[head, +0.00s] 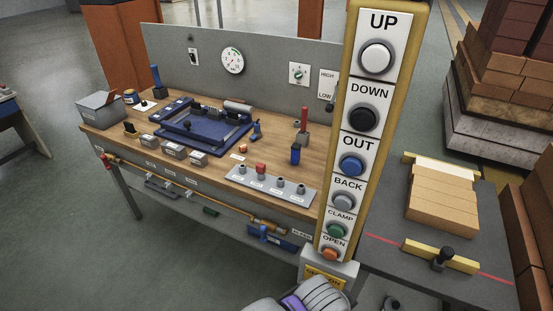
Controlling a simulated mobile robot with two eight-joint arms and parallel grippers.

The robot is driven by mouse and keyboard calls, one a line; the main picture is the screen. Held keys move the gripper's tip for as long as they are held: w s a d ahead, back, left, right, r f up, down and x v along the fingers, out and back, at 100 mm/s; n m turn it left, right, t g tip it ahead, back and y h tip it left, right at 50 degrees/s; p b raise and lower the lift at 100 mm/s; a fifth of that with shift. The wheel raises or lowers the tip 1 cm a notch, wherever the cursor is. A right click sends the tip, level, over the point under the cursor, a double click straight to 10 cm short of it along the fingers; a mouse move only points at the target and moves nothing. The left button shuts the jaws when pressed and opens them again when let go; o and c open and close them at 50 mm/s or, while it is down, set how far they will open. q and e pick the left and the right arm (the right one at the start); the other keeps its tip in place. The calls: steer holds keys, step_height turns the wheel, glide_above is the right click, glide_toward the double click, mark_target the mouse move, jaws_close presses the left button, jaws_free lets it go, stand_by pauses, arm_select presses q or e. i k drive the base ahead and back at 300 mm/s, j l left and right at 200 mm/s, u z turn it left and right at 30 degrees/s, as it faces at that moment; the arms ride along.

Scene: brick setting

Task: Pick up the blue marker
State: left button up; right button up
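Several small blue items stand on the wooden workbench (205,158), and I cannot tell for sure which is the blue marker. A slim blue upright piece (155,76) with a dark base stands at the back left of the bench. A short blue piece (295,154) stands near the front right, close to a red upright piece (304,117) in a dark holder. Another small blue piece (257,129) stands beside the blue tray-like fixture (181,140).
A tall yellow button panel (388,90) stands in front of the bench's right end and hides part of it. A grey box (100,108) sits at the bench's left end. A grey strip with knobs (268,189) lies along the front. Bricks (441,208) lie on a dark table at right.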

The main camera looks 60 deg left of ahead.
mark_target(296, 147)
steer(key=k+j+u, duration=0.1)
steer(key=k+u, duration=0.15)
steer(key=u, duration=0.25)
steer(key=k+j+u, duration=0.25)
steer(key=u, duration=0.8)
